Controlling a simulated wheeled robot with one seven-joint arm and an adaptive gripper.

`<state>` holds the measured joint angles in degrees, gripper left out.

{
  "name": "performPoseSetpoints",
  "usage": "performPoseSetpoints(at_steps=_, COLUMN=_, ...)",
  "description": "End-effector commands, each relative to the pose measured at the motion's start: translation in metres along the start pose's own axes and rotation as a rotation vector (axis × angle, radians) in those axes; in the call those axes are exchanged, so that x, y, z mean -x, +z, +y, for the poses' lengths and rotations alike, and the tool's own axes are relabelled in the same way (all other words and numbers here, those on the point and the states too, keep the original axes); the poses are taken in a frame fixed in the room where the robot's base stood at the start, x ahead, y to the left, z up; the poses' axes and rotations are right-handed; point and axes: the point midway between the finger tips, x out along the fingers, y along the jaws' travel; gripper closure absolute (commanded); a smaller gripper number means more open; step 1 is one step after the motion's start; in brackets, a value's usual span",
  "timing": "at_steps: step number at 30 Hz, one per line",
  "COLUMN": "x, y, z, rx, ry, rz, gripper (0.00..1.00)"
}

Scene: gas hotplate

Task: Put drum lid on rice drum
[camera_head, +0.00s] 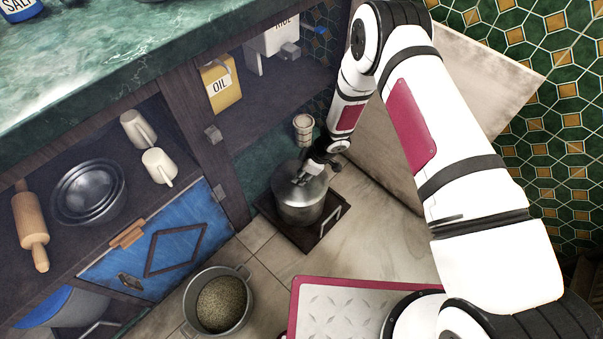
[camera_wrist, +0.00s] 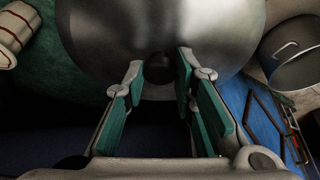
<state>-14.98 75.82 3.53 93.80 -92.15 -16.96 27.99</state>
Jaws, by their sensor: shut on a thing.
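A shiny steel lid (camera_head: 291,183) is at the top of a steel drum (camera_head: 302,213) standing on a dark tray; I cannot tell whether it rests fully on the rim. The lid fills the top of the wrist view (camera_wrist: 110,35). My gripper (camera_head: 307,172) reaches down from above and is shut on the lid's dark knob, between the green finger pads in the wrist view (camera_wrist: 163,78). A grey two-handled pot of grain (camera_head: 220,304) stands open on the floor at the lower left. The drum's contents are hidden.
The dark tray (camera_head: 331,235) has a handle at its right. A striped canister (camera_head: 303,124) stands behind the drum. A shelf with a yellow oil box (camera_head: 220,84) and a white box labelled RICE (camera_head: 280,36) is above.

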Motion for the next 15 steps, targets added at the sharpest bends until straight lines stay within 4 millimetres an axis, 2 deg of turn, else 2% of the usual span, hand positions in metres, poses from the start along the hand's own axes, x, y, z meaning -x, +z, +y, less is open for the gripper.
performPoseSetpoints(at_steps=7, x=-0.0046, y=0.0017, z=0.0001, rx=0.000, ry=0.000, rz=0.000, gripper=1.00)
performPoseSetpoints(at_steps=8, x=-0.0040, y=0.0015, z=0.0001, rx=0.000, ry=0.000, rz=0.000, gripper=0.68)
performPoseSetpoints(at_steps=10, x=-0.0038, y=0.0014, z=0.0001, rx=0.000, ry=0.000, rz=0.000, gripper=0.52)
performPoseSetpoints(at_steps=15, x=-0.0038, y=0.0015, z=0.0001, rx=0.000, ry=0.000, rz=0.000, gripper=0.52)
